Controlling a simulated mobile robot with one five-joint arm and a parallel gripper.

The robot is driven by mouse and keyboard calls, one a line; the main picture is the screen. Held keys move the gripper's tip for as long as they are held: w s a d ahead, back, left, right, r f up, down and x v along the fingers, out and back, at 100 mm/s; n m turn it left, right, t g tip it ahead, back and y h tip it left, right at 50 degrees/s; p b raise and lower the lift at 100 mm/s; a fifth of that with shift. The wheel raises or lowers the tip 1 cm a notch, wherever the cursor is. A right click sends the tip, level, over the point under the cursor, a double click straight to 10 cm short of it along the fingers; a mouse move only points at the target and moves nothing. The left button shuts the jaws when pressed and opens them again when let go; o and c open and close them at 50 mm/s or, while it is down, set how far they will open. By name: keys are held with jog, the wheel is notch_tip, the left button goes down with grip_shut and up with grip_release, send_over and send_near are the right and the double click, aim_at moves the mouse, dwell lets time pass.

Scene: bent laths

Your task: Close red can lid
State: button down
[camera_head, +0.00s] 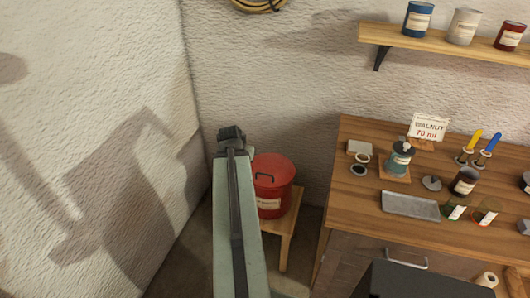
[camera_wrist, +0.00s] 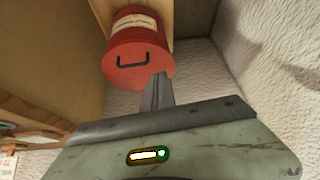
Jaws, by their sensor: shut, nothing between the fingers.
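A red can (camera_head: 270,201) with a pale label stands on a small wooden stool left of the bench in the head view. Its red lid (camera_head: 278,167) has a dark handle and lies over the can's top, with no clear gap visible. In the wrist view the can (camera_wrist: 136,22) and the lid (camera_wrist: 136,68) with its handle show ahead of my gripper (camera_wrist: 160,78). My gripper's fingers are together and empty. Their tips overlap the lid's edge in the picture; I cannot tell whether they touch it. My arm hides the can's left side in the head view.
The wooden stool (camera_head: 287,232) stands near the wall corner. The workbench (camera_head: 350,205) on the right holds a metal tray (camera_head: 410,206), small tins, brushes and a sign (camera_head: 428,127). A wall shelf (camera_head: 440,46) carries three cans. Bare wall lies to the left.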

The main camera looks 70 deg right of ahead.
jog(key=s+d+r+m, duration=0.1)
jog(key=s+d+r, duration=0.25)
jog(key=s, duration=0.25)
jog(key=b, duration=0.8)
send_over(263, 184)
jog(key=d, duration=0.2)
jog(key=shift+h, duration=0.3)
notch_tip(263, 184, down, 10)
jog(key=shift+w+a+r, duration=0.1)
jog(key=shift+r, duration=0.15)
notch_tip(263, 184, down, 3)
jog(key=b, duration=0.3)
jog(key=shift+a, duration=0.15)
jog(key=shift+a+f+b, duration=0.2)
jog(key=shift+f+b, duration=0.2)
jog(key=shift+b, duration=0.05)
jog(key=shift+r, duration=0.1)
jog(key=shift+a+f+b, duration=0.15)
jog(key=shift+f+b, duration=0.4)
jog(key=shift+a+f+b, duration=0.15)
jog(key=shift+f+b, duration=0.35)
jog(key=shift+f, duration=0.05)
jog(key=shift+a+r, duration=0.2)
